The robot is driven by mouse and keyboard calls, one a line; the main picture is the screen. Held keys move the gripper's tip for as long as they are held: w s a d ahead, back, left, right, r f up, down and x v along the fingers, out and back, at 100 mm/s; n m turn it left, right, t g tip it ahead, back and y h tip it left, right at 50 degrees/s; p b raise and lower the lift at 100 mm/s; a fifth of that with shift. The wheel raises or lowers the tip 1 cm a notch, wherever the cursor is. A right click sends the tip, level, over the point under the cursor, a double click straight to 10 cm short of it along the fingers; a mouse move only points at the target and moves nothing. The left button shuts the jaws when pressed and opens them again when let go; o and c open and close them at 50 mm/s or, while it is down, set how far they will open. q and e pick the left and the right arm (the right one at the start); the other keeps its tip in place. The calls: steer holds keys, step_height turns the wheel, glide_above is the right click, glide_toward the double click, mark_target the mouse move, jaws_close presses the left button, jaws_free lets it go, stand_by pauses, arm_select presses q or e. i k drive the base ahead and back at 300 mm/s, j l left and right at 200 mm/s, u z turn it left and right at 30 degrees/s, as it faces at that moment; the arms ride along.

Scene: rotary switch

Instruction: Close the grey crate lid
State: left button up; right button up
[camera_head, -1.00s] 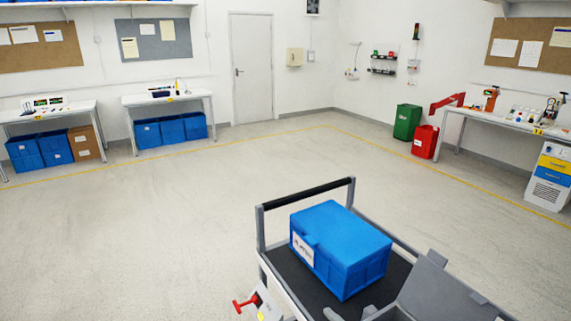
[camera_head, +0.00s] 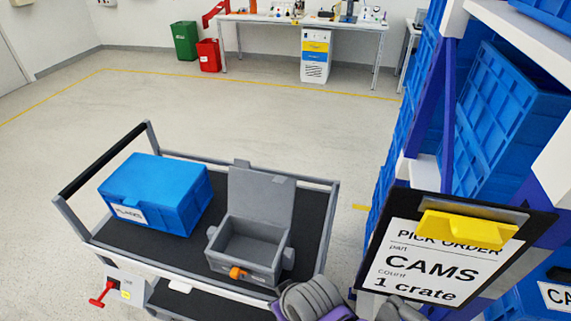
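The grey crate (camera_head: 246,258) stands on the dark top deck of the cart, at its right end. It is open and looks empty inside. Its grey lid (camera_head: 261,204) stands up at the back edge, roughly upright. An orange latch (camera_head: 238,272) is on the crate's front face. Grey and purple parts, which may belong to my arm, show at the bottom edge just right of the crate. I cannot make out fingertips of either gripper in this view.
A closed blue crate (camera_head: 157,192) stands left of the grey crate, on the cart (camera_head: 100,234) with its rails. A clipboard (camera_head: 440,262) reading CAMS, 1 crate, is close at the right, before a rack of blue crates (camera_head: 506,115). Open floor lies behind the cart.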

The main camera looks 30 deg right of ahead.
mark_target(264, 196)
steer(key=z, duration=1.1)
